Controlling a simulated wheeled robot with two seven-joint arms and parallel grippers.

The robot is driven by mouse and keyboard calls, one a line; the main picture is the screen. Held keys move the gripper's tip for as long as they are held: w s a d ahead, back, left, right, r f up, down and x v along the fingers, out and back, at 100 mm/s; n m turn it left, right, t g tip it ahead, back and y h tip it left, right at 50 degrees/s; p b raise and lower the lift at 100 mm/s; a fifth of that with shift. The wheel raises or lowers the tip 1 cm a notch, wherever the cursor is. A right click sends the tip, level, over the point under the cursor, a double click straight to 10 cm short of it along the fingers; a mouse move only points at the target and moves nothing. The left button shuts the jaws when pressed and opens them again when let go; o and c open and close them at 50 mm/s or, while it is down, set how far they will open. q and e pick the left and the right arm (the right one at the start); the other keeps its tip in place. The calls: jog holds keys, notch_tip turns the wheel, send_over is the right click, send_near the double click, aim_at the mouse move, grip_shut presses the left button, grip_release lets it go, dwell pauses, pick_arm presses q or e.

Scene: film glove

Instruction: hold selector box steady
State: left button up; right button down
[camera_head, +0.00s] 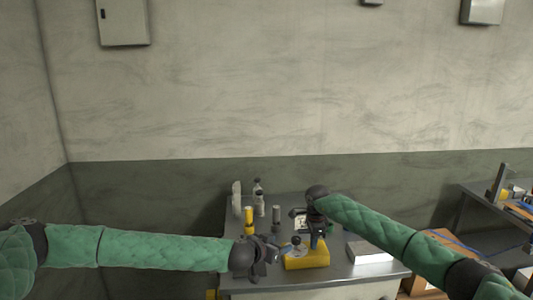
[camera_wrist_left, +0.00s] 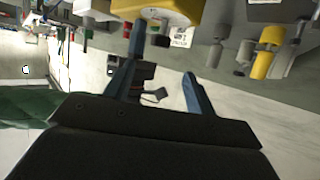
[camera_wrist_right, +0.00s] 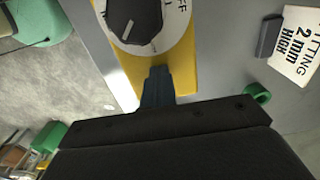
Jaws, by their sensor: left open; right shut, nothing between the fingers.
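The yellow selector box (camera_head: 309,260) sits on the grey table, near its front edge. In the right wrist view its yellow face (camera_wrist_right: 184,62) carries a white dial plate with a dark knob (camera_wrist_right: 133,22) and lettering partly cut off. My right gripper (camera_head: 316,240) is shut and empty; its fingertips (camera_wrist_right: 157,72) are at the box's edge, and contact is unclear. My left gripper (camera_head: 276,249) is open and empty, just left of the box. In the left wrist view the box (camera_wrist_left: 165,10) shows at the top, beyond the spread fingers (camera_wrist_left: 162,70).
Bottles (camera_head: 259,200) and a yellow cylinder (camera_head: 249,218) stand at the table's left. A white block (camera_head: 369,252) lies right of the box. A printed card (camera_wrist_right: 297,45) lies nearby. A second bench stands at far right.

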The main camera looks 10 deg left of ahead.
pick_arm(q)
jog(key=w+a+r+m+t+h, duration=0.1)
jog(key=w+a+r+m+h, duration=0.2)
jog(key=w+r+m, duration=0.4)
jog(key=w+a+r+m+t+h, duration=0.1)
jog(key=w+a+r+m+h, duration=0.2)
jog(key=w+r, duration=1.3)
jog(key=shift+w+a+r+m, duration=0.2)
jog(key=shift+a+m, duration=0.65)
jog(key=shift+m, duration=1.05)
jog(key=shift+f, duration=0.1)
